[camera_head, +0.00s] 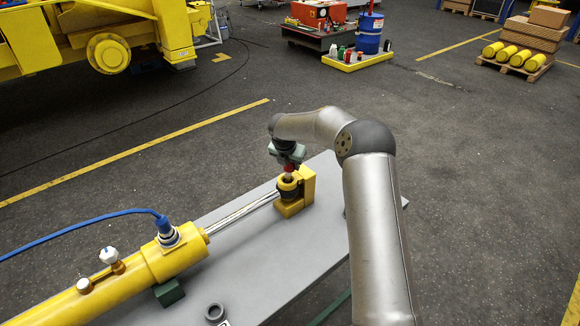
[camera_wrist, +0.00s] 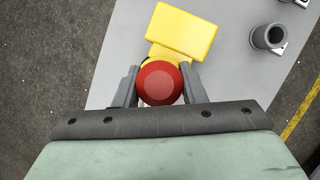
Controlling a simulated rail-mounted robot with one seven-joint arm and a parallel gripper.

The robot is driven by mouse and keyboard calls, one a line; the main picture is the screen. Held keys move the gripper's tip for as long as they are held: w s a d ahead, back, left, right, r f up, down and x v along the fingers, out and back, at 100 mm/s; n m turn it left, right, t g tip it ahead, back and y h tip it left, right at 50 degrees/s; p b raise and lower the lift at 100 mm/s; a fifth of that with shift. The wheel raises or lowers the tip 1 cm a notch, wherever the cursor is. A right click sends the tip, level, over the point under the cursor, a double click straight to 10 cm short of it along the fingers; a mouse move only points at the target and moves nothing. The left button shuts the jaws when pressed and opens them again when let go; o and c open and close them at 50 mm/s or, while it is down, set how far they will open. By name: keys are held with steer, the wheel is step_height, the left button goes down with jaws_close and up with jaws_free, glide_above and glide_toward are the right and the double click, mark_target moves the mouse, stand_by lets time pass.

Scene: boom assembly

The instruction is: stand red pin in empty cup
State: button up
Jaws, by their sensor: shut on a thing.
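The red pin (camera_wrist: 160,83) shows as a round red head between the two fingers of my gripper (camera_wrist: 160,92) in the wrist view. In the head view, my gripper (camera_head: 288,160) is shut on the red pin (camera_head: 288,168) just above the rod end at the yellow bracket (camera_head: 300,198). The pin's shank runs down toward the rod eye; I cannot tell how far it sits inside. A dark grey cup (camera_head: 214,312) stands at the table's near edge. A grey cup with an open, empty-looking mouth (camera_wrist: 268,37) shows upper right in the wrist view.
The yellow cylinder (camera_head: 130,280) with its chrome rod (camera_head: 243,214) lies along the grey table (camera_head: 290,258). A blue hose (camera_head: 90,222) joins it. Another grey part is cut off at the wrist view's top right. The table right of the bracket is bare.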

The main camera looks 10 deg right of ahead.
steer(key=shift+r, duration=4.15)
